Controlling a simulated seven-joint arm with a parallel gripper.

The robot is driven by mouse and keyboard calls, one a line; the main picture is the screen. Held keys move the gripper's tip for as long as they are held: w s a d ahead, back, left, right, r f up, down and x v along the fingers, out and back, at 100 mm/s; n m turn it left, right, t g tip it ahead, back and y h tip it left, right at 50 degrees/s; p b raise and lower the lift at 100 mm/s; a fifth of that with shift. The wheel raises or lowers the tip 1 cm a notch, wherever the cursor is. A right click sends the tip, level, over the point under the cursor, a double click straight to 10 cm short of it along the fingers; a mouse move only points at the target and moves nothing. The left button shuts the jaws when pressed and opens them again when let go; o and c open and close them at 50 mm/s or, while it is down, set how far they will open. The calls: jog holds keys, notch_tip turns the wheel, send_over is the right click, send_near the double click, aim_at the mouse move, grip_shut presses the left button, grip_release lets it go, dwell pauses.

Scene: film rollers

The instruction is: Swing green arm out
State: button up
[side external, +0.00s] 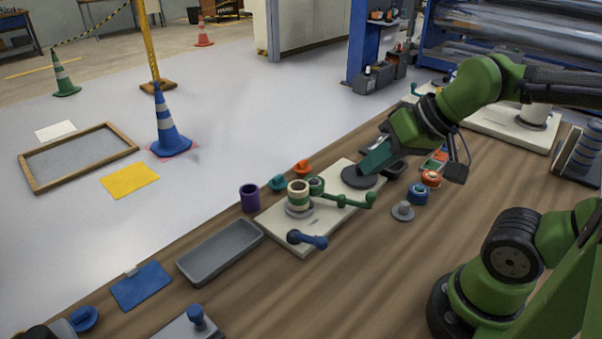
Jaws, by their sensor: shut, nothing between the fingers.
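The green arm (345,200) is a thin lever with a round knob at its right end. It lies low across the cream base board (268,222), reaching right from a green round pivot (316,186). A cream and green roller (298,193) stands upright on the board to the left of the pivot. A blue arm (307,240) lies at the board's front corner. My gripper (372,165) is shut and empty, above a dark round disc (358,180) at the board's far right end. It is behind the green arm's knob and looks apart from it. Its fingertips are hard to make out.
A purple cup (249,197), a teal spool (277,184) and an orange spool (302,167) stand behind the board. A grey knob (403,211) and a blue roller (418,194) are to its right. A grey tray (220,252) lies left. The wooden table is clear in front.

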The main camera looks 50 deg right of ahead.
jog(key=shift+o, duration=1.1)
jog(key=shift+f, duration=0.2)
jog(key=o, duration=0.7)
jog(key=w+d+f+g+h, duration=0.1)
jog(key=w+d+f+g, duration=0.2)
jog(key=w+d, duration=0.1)
jog(key=shift+w+g+h, duration=0.3)
jog(key=shift+w+g, duration=0.1)
jog(key=shift+w, duration=0.05)
jog(key=n+g+h, duration=0.2)
jog(key=g+h, duration=0.1)
jog(key=g, duration=0.1)
send_over(371, 192)
jog(key=a, duration=0.3)
jog(key=x, duration=1.1)
jog(key=w+x, duration=0.1)
jog(key=x, duration=0.5)
jog(key=shift+a+f, duration=0.1)
jog(key=shift+a, duration=0.2)
jog(key=shift+d, duration=0.15)
grip_shut()
